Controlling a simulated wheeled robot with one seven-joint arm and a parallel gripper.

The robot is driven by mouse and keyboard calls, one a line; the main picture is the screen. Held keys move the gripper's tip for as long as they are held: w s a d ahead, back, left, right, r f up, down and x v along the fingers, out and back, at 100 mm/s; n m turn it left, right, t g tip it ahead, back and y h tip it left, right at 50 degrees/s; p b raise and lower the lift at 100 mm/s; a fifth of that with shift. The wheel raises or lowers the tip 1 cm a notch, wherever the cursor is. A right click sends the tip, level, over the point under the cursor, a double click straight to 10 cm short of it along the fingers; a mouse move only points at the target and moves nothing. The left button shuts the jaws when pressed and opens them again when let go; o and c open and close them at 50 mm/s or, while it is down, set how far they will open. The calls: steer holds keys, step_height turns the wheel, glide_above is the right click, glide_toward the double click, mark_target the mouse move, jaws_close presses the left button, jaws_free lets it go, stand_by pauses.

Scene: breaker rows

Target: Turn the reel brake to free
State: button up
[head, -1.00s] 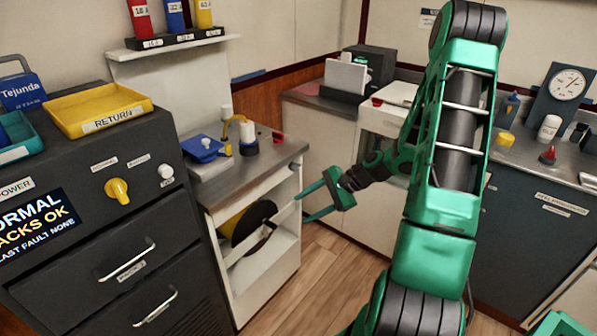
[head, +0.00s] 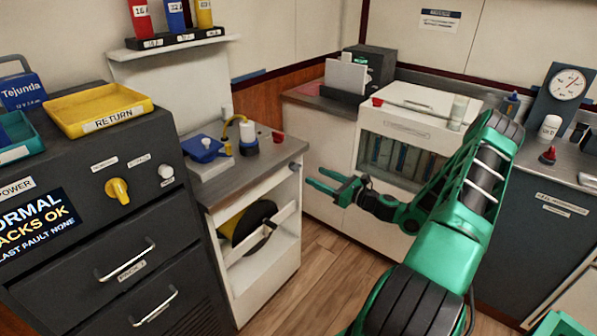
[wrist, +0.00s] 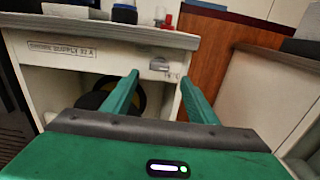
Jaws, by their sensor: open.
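The reel brake appears to be the small grey knob (head: 294,166) at the upper right front corner of the white reel cabinet. It also shows in the wrist view (wrist: 159,64), just under the counter edge, with small marks beside it too small to read. The black and yellow reel (head: 250,224) sits inside the open cabinet (head: 268,282). My gripper (head: 316,178) is open and empty, a little right of the knob and apart from it. In the wrist view, the knob lies between and beyond my two green fingers (wrist: 159,76).
A blue device (head: 205,148) and a yellow-hosed fitting (head: 247,138) stand on the cabinet's counter. A white bar (head: 262,236) crosses the reel opening. The dark console (head: 75,240) with a yellow knob (head: 118,191) stands left. Wooden floor (head: 318,262) is clear below my gripper.

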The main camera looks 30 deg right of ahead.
mark_target(298, 168)
steer(key=x, duration=0.9)
steer(key=shift+s, duration=0.1)
steer(key=c, duration=1.1)
